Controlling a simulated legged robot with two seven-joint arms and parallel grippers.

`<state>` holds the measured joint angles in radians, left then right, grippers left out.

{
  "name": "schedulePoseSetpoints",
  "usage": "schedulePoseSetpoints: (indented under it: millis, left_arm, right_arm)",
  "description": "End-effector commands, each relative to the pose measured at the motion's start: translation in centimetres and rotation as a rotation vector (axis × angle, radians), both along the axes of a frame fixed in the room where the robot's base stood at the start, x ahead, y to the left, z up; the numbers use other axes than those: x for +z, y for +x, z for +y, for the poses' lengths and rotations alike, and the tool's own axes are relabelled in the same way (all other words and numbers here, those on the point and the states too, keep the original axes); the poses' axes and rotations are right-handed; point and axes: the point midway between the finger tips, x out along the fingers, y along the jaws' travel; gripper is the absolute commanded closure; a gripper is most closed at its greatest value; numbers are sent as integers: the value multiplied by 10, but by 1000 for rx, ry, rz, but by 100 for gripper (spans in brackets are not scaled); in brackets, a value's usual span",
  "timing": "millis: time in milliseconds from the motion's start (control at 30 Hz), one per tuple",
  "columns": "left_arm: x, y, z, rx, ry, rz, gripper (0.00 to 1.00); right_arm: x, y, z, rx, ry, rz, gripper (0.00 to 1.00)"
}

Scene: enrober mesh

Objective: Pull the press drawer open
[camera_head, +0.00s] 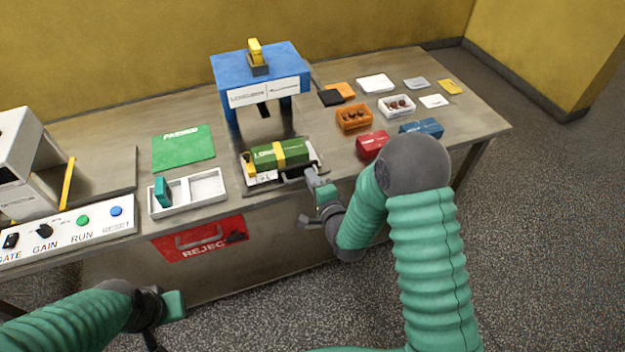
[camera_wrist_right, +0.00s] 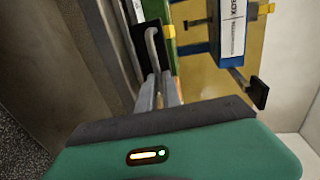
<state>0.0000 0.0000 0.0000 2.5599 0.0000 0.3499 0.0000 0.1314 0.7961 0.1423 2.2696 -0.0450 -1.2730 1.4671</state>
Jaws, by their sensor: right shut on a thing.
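The blue press (camera_head: 262,68) stands at the back middle of the bench. Its drawer (camera_head: 318,160) lies in front of the press legs and carries a green box (camera_head: 265,158) with a yellow band. My right gripper (camera_head: 310,175) is at the drawer's black front. In the right wrist view, the fingers (camera_wrist_right: 165,88) are shut on the grey drawer handle (camera_wrist_right: 153,45), which stands off a black plate. The fingers partly hide the handle. My left gripper (camera_head: 172,305) is low at the left, apart from the bench; its jaw opening is unclear.
A white divided tray (camera_head: 205,188) with a teal block and a green mat (camera_head: 183,148) lie left of the drawer. A red box (camera_head: 372,146), an orange crate (camera_head: 354,118) and a blue box (camera_head: 424,129) stand right. The red reject bin (camera_head: 195,252) is below the front edge.

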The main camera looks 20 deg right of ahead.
Motion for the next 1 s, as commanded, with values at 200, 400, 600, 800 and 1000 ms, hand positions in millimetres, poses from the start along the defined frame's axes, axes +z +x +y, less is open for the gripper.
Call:
schedulePoseSetpoints:
  millis: [200,400,600,800,1000]
  left_arm:
    - [0,0,0,0,0,0,100]
    - [0,0,0,0,0,0,100]
    - [0,0,0,0,0,0,100]
    - [-1,0,0,0,0,0,100]
    - [-5,0,0,0,0,0,100]
  right_arm:
    - [-3,-1,2,4,2,8,100]
    - [-2,-1,1,2,1,5,69]
    - [-1,-1,0,1,0,2,69]
    - [2,-12,0,0,1,2,69]
    - [10,-56,-2,0,1,4,69]
